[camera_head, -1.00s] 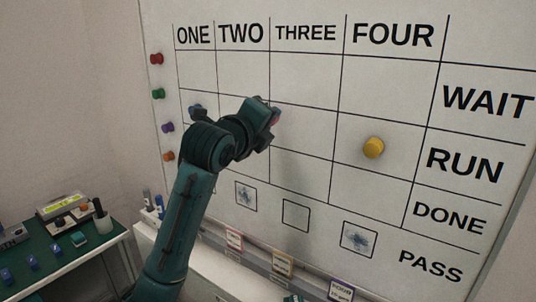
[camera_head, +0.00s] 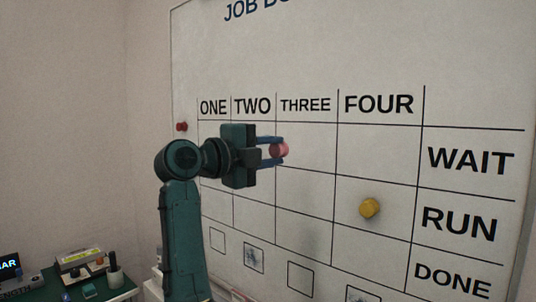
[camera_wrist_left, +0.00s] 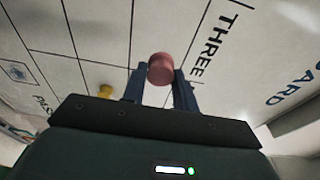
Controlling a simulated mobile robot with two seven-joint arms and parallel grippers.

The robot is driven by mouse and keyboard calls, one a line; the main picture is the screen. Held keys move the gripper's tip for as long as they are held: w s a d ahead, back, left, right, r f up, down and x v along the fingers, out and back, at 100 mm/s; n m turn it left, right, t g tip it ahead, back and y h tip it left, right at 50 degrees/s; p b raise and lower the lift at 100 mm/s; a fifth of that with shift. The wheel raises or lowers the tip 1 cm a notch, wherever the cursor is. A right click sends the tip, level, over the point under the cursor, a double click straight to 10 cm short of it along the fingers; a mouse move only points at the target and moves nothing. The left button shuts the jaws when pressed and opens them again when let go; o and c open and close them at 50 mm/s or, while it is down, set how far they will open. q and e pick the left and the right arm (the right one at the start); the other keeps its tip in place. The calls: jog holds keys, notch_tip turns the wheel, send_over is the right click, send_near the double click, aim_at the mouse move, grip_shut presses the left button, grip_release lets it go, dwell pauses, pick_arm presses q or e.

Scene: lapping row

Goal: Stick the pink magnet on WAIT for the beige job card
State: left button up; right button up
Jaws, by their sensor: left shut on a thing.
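The pink magnet (camera_head: 279,151) is a short round knob held between the blue fingertips of my left gripper (camera_head: 272,152). It shows against the WAIT row of the white job board (camera_head: 360,60), at the left side of the THREE column. In the left wrist view the pink magnet (camera_wrist_left: 161,69) sits at the tips of my left gripper (camera_wrist_left: 160,80), near the word THREE. I cannot tell whether it touches the board. The WAIT label (camera_head: 470,161) is at the right. No beige job card can be made out now. My right gripper is not in view.
A yellow magnet (camera_head: 369,208) is on the board in the RUN row under FOUR, and also shows in the wrist view (camera_wrist_left: 106,91). A red magnet (camera_head: 181,127) is at the board's left edge. A green-topped bench (camera_head: 118,284) with devices stands lower left.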

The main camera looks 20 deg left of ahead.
aim_at(286, 148)
pick_arm(q)
jog(key=shift+p+x, duration=0.4)
jog(key=shift+x, duration=0.55)
jog(key=shift+w+d, duration=0.15)
jog(key=shift+w, duration=0.4)
jog(key=shift+p+x, duration=0.7)
jog(key=shift+x, duration=0.15)
jog(key=shift+w+d+p, duration=0.15)
jog(key=shift+w+d, duration=0.05)
jog(key=shift+w, duration=0.55)
jog(key=shift+w+d+p, duration=0.15)
jog(key=shift+w, duration=0.65)
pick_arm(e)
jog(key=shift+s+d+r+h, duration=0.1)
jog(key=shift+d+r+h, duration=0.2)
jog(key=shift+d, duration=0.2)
pick_arm(q)
jog(key=o, duration=1)
